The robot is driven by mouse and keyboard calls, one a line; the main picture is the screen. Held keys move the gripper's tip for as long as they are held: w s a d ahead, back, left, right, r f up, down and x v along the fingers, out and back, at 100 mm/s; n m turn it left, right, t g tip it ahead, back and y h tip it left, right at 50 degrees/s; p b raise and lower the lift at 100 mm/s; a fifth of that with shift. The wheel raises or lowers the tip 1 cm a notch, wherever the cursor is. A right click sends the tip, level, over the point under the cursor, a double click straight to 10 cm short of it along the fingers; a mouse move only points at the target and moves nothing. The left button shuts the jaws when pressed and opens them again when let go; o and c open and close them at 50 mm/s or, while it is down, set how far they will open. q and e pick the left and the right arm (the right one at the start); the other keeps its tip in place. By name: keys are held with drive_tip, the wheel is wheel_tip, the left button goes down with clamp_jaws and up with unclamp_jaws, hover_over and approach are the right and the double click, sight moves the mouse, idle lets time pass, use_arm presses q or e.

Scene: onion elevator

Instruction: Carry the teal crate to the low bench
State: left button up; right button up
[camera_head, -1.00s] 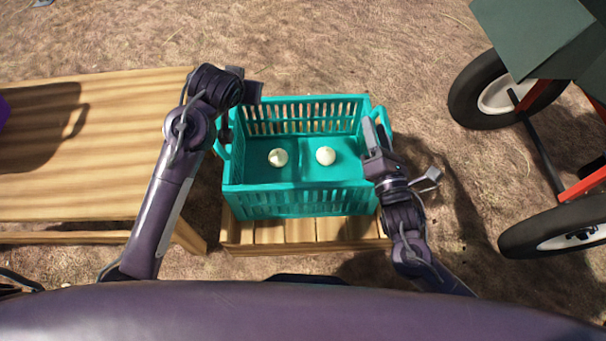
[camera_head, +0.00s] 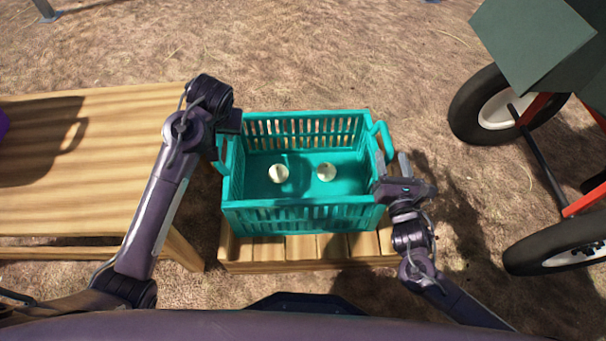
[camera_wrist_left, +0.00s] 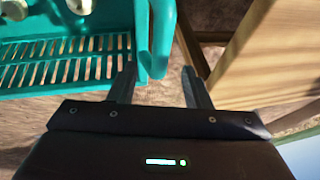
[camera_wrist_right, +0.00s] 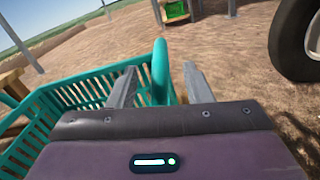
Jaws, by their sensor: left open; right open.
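The teal crate (camera_head: 300,217) stands upright over a low slatted wooden platform (camera_head: 300,247), with two pale onions (camera_head: 278,173) (camera_head: 327,172) inside. Whether this platform is the low bench I cannot tell. My left gripper (camera_head: 224,145) is open at the crate's left end. In the left wrist view, the crate's handle (camera_wrist_left: 155,40) reaches between its spread fingers (camera_wrist_left: 160,82). My right gripper (camera_head: 392,165) is open at the right end. In the right wrist view, the right handle (camera_wrist_right: 160,62) stands between or just beyond its fingers (camera_wrist_right: 160,78); contact is unclear.
A wooden table (camera_head: 90,190) stands close on the left, with a purple object (camera_head: 2,124) at its far left edge. A cart with black wheels (camera_head: 490,105) and a green body (camera_head: 535,45) stands on the right. Bare ground lies behind the crate.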

sight(219, 136)
use_arm(q)
drive_tip(key=shift+x, duration=2.6)
use_arm(e)
drive_tip(key=shift+w+a, duration=0.15)
drive_tip(key=shift+w, duration=1.15)
drive_tip(key=shift+w+a, duration=0.1)
drive_tip(key=shift+w, duration=1.2)
use_arm(q)
drive_tip(key=shift+c, duration=0.4)
use_arm(e)
drive_tip(key=shift+c, duration=0.4)
use_arm(q)
clamp_jaws()
use_arm(e)
clamp_jaws()
use_arm(q)
drive_tip(key=shift+w+r, duration=0.1)
drive_tip(key=shift+r, duration=0.1)
use_arm(e)
drive_tip(key=shift+r, duration=0.2)
